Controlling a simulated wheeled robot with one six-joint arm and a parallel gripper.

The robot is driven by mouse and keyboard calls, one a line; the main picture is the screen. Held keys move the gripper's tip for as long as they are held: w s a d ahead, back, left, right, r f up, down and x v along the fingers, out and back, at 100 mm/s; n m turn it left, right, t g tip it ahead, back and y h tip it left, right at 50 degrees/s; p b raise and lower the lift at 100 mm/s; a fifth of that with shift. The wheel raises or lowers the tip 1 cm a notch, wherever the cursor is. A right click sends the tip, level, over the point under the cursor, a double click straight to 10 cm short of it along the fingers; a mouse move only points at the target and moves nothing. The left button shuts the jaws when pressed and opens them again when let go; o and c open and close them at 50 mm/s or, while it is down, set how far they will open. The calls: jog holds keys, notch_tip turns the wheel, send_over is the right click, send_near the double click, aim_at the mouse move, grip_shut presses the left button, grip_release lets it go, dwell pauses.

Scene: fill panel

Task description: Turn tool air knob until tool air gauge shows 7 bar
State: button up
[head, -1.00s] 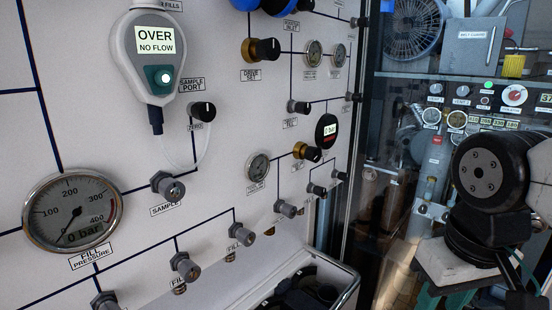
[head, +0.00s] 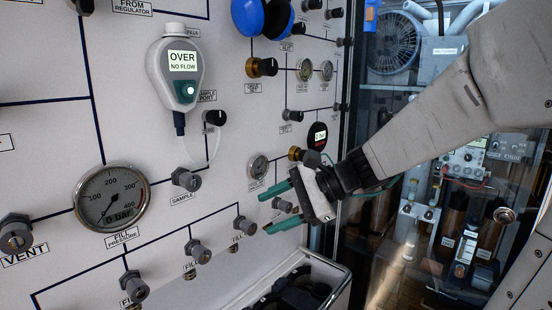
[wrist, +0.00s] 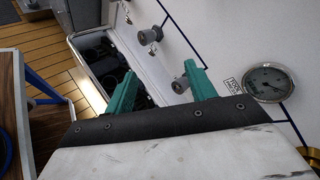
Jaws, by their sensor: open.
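My gripper (head: 268,212) is open in front of the panel's lower right, its two green fingers pointing left. In the wrist view its fingers (wrist: 160,72) are apart, with a grey knob (wrist: 180,86) by the right finger; I cannot tell that it is touched. A small round gauge (head: 258,167), probably the tool air gauge, sits up and left of the gripper. It seems to be the gauge (wrist: 268,82) at right in the wrist view; its reading is too small to tell. A brass and black knob (head: 309,157) sits just above the gripper. I cannot read which knob is tool air.
A white-rimmed bin (head: 338,283) with black items stands below the panel. The fill pressure gauge (head: 112,203) reads 0 bar, and a handheld meter (head: 175,73) shows OVER NO FLOW. Several grey knobs line the lower panel. Glass doors are at right.

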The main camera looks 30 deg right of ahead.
jog(key=w+d+r+m+t+h, duration=0.1)
jog(key=w+d+m+t+h, duration=0.15)
jog(key=d+m+t, duration=0.35)
jog(key=w+d+r+m+t+h, duration=0.1)
jog(key=w+d+m, duration=0.3)
jog(key=d, duration=0.5)
jog(key=w+d+r+m+t+h, duration=0.1)
jog(key=w+d+m+t+h, duration=0.15)
jog(key=d+m+t, duration=0.35)
jog(key=w, duration=0.2)
jog(key=w+g, duration=0.1)
jog(key=w, duration=0.1)
jog(key=w+a+n+g, duration=0.1)
jog(key=w, duration=0.2)
jog(key=shift+w+y, duration=0.1)
jog(key=shift+y, duration=0.3)
jog(key=shift+w+a, duration=0.1)
jog(key=shift+w, duration=0.15)
jog(key=c, duration=0.9)
